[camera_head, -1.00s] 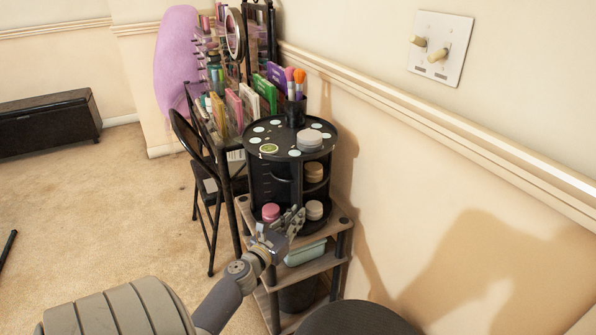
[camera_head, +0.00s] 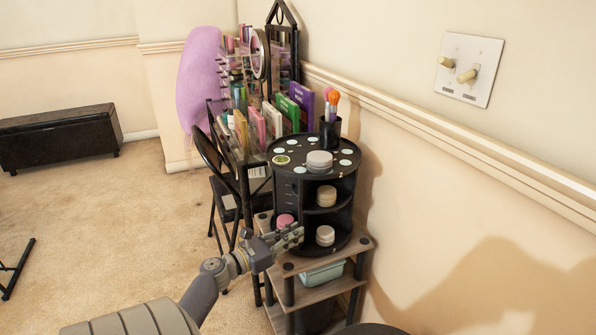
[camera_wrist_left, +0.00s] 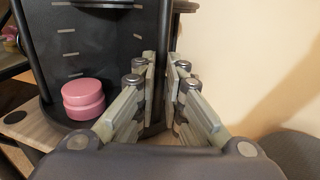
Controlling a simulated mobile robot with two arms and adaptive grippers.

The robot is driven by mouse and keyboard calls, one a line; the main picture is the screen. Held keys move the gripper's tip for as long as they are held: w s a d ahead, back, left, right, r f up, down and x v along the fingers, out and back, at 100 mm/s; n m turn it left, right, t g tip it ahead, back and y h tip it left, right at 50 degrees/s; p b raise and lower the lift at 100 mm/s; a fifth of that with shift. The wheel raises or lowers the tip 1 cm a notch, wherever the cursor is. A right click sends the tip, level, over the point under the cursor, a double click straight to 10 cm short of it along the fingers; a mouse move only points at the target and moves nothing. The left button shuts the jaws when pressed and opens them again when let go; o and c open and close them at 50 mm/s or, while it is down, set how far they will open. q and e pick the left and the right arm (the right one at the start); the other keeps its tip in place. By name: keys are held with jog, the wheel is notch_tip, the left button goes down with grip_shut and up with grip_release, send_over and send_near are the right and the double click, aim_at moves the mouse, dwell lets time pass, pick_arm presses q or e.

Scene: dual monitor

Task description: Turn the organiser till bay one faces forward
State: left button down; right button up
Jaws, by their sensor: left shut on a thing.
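The organiser (camera_head: 343,215) is a round black carousel with open tiers and a speckled round top. A grey-white jar (camera_head: 320,162) stands on its top. Its bays hold pale jars, one (camera_head: 326,196) above another (camera_head: 325,235), and a pink jar (camera_head: 285,220) at lower left. My left gripper (camera_head: 297,235) is at its front, at the lower tier. I cannot make out bay numbers. My right gripper is out of view.
The organiser stands on a wooden shelf unit (camera_head: 318,292) close to the wall at right. A cluttered vanity (camera_head: 262,125) and dark chair (camera_head: 228,200) are behind left. The carpet at left is mostly clear.

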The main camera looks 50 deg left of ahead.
pick_arm(q)
jog(key=shift+s+a+r, duration=0.1)
jog(key=shift+s+a, duration=0.05)
jog(key=shift+a, duration=0.3)
jog(key=shift+s+a+r, duration=0.1)
jog(key=shift+s+a, duration=0.05)
jog(key=shift+a, duration=0.25)
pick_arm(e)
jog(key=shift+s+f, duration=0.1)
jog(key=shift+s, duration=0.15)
pick_arm(q)
jog(key=shift+a, duration=0.1)
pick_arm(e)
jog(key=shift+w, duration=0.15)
pick_arm(q)
jog(key=shift+r, duration=0.15)
jog(key=c, duration=1.7)
grip_release()
jog(key=shift+w, duration=0.2)
jog(key=shift+w+f, duration=0.2)
jog(key=shift+f, duration=0.15)
jog(key=shift+s, duration=0.2)
jog(key=s, duration=1.1)
jog(key=shift+s, duration=0.4)
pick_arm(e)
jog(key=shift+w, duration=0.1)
